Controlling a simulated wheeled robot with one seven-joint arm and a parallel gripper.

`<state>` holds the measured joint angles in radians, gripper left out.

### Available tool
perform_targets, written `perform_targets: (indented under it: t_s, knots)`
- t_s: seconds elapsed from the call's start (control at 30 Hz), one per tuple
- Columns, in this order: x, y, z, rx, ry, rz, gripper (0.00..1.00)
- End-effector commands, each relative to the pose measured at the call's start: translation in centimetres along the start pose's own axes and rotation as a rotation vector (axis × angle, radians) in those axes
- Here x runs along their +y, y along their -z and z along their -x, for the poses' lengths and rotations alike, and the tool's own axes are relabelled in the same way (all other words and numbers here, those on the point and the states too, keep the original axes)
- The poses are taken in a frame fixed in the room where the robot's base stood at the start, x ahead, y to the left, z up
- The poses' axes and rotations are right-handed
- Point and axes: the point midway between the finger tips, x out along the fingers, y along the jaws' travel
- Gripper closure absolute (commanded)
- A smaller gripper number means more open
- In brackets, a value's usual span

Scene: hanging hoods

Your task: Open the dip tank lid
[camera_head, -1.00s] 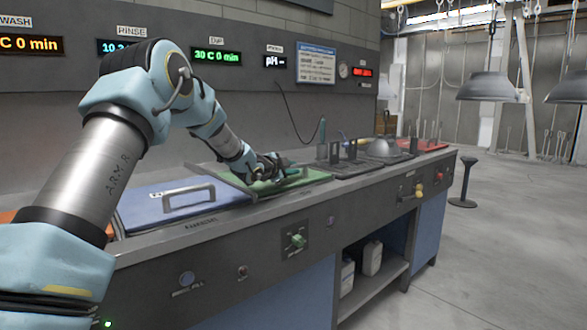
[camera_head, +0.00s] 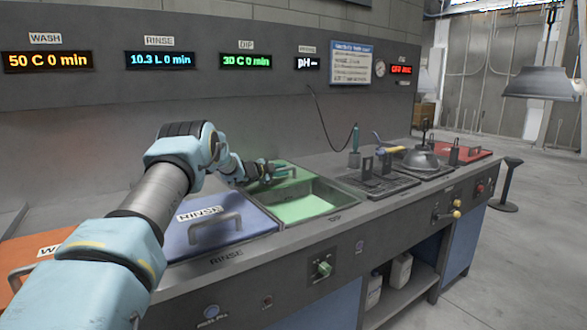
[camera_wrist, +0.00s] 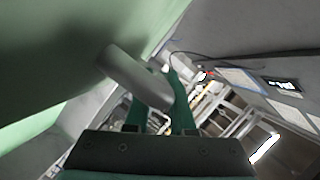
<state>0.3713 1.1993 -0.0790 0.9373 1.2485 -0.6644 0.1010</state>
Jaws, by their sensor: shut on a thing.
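The dip tank (camera_head: 308,207) shows an open green basin above the DIP label on the counter. Its green lid (camera_head: 290,175) is back toward the wall side of the opening, and the arm hides part of it. The lid also fills the upper left of the wrist view (camera_wrist: 70,45), with its bar handle (camera_wrist: 140,75) standing out from it. My gripper (camera_head: 280,169) is at the lid's handle, and its green fingers (camera_wrist: 165,100) are shut on the handle in the wrist view.
The blue rinse lid (camera_head: 215,232) with its handle lies shut to the left. An orange wash lid (camera_head: 35,262) is further left. Black grates (camera_head: 377,183) and a metal dome (camera_head: 425,157) stand to the right. The wall panel (camera_head: 270,100) rises behind the counter.

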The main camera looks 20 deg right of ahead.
Motion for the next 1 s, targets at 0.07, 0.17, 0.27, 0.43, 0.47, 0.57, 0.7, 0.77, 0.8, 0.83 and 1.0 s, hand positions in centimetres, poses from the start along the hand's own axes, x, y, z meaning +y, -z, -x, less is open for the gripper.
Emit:
perform_targets:
  t_s: [0.07, 0.17, 0.27, 0.43, 0.47, 0.57, 0.7, 0.77, 0.8, 0.83, 1.0]
  knots:
    - [-0.26, -0.55, 0.13, -0.002, 0.0, 0.0, 1.0]
    - [-0.37, -0.83, 0.16, -0.002, 0.0, 0.0, 1.0]
    - [-0.36, -0.91, 0.16, -0.002, 0.0, 0.0, 1.0]
    - [-0.35, -0.89, 0.16, -0.003, 0.0, 0.001, 1.0]
    - [-0.35, -0.89, 0.15, -0.003, 0.0, 0.001, 1.0]
    - [-0.35, -0.87, 0.15, -0.002, 0.0, 0.001, 0.72]
    - [-0.36, -0.82, 0.13, -0.002, 0.0, 0.001, 0.56]
    - [-0.37, -0.8, 0.13, -0.001, 0.0, 0.001, 0.5]
    - [-0.37, -0.79, 0.12, -0.001, 0.0, 0.001, 0.48]
    - [-0.38, -0.78, 0.12, -0.001, 0.0, 0.001, 0.48]
    - [-0.39, -0.75, 0.12, 0.0, 0.0, 0.001, 0.48]
